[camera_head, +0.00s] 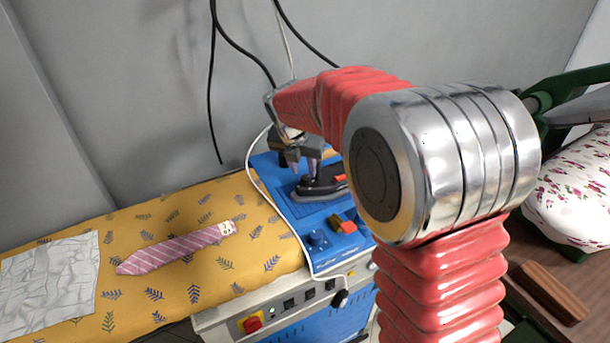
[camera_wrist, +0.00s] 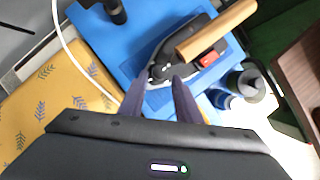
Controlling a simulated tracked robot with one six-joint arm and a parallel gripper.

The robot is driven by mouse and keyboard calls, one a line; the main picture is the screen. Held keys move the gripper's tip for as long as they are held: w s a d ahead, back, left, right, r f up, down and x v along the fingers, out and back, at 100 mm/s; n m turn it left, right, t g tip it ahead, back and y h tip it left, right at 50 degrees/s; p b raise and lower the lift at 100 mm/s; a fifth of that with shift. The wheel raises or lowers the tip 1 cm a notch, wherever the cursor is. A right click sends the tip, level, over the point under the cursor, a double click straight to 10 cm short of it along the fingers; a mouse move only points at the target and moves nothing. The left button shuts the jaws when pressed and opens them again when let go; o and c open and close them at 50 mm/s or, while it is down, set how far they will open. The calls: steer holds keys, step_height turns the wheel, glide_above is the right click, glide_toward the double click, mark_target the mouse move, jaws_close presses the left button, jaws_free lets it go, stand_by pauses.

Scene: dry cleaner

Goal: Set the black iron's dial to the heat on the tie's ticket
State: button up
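The black iron (camera_head: 325,187) rests on a blue surface, partly hidden by my arm in the head view. In the wrist view the iron (camera_wrist: 203,28) shows its wooden handle (camera_wrist: 218,28), a red part (camera_wrist: 210,60) and a dark round dial (camera_wrist: 162,71). My gripper (camera_head: 301,166) is over the iron; in the wrist view its two fingers (camera_wrist: 160,82) are apart, tips close to the dial. I cannot tell if they touch it. The pink striped tie (camera_head: 178,249) lies on the yellow cloth, with a small pale ticket (camera_head: 227,228) at its right end; its marking is too small to read.
A white crumpled cloth (camera_head: 50,275) lies at the left on the yellow board cover (camera_head: 200,290). A white cable loops beside the iron. A flowered press pad (camera_head: 575,195) is at the right.

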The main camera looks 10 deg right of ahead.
mark_target(305, 178)
steer(key=shift+x, duration=2.35)
steer(key=shift+c, duration=0.5)
steer(key=c, duration=0.6)
